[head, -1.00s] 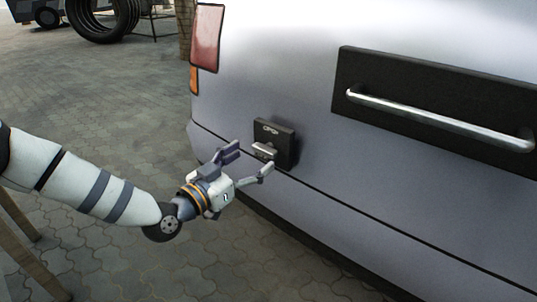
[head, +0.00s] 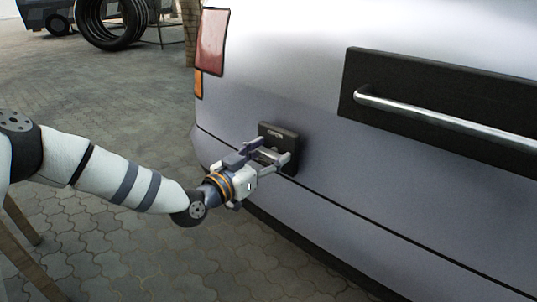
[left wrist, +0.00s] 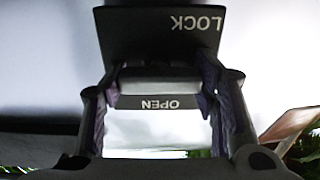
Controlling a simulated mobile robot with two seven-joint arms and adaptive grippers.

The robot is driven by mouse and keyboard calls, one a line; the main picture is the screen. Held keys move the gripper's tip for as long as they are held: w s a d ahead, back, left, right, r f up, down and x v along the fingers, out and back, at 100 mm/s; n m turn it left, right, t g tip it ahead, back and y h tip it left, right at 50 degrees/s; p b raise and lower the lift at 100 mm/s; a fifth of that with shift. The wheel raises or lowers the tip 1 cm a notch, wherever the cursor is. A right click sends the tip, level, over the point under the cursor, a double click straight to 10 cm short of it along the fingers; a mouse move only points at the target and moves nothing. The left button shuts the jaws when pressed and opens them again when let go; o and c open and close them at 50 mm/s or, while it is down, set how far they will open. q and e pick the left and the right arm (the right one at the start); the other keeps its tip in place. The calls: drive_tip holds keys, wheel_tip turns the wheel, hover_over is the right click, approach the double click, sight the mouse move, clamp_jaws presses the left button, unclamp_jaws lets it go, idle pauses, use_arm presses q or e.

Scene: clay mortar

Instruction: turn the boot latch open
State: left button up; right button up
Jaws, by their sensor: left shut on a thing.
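The boot latch (head: 267,154) is a small pale grip on a black plate (head: 287,135) on the car's rear. My left gripper (head: 268,156) reaches it from the left, with a finger at each side. In the left wrist view the latch (left wrist: 158,76) lies crosswise between the two fingers (left wrist: 158,90), which are shut on its ends. The black plate (left wrist: 150,35) there bears LOCK and OPEN, both upside down. OPEN shows just below the latch in that picture. The fingers hide the latch's ends. My right gripper is not in view.
A black panel with a long silver bar handle (head: 440,122) is to the right on the boot. A red tail light (head: 212,40) is at the car's left corner. Tyres (head: 112,22) stand far back. Paved floor (head: 110,245) lies open below my left arm.

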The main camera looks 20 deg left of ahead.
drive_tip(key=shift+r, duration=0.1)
use_arm(q)
drive_tip(key=m+p, duration=0.3)
drive_tip(key=shift+d+r, duration=0.1)
drive_tip(key=shift+r, duration=0.15)
drive_tip(key=m+p, duration=0.3)
drive_tip(key=m, duration=0.2)
drive_tip(key=shift+f+m+p, duration=0.1)
drive_tip(key=shift+m+p, duration=0.25)
drive_tip(key=shift+m, duration=0.05)
drive_tip(key=m+p, duration=0.2)
drive_tip(key=m, duration=0.3)
drive_tip(key=shift+f, duration=0.1)
drive_tip(key=shift+f+m+p, duration=0.1)
drive_tip(key=shift+m+p, duration=0.6)
drive_tip(key=shift+m, duration=1.3)
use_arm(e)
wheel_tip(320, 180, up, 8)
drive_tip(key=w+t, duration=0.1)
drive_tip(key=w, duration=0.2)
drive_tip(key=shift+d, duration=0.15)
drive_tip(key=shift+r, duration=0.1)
use_arm(q)
drive_tip(key=o, duration=1.2)
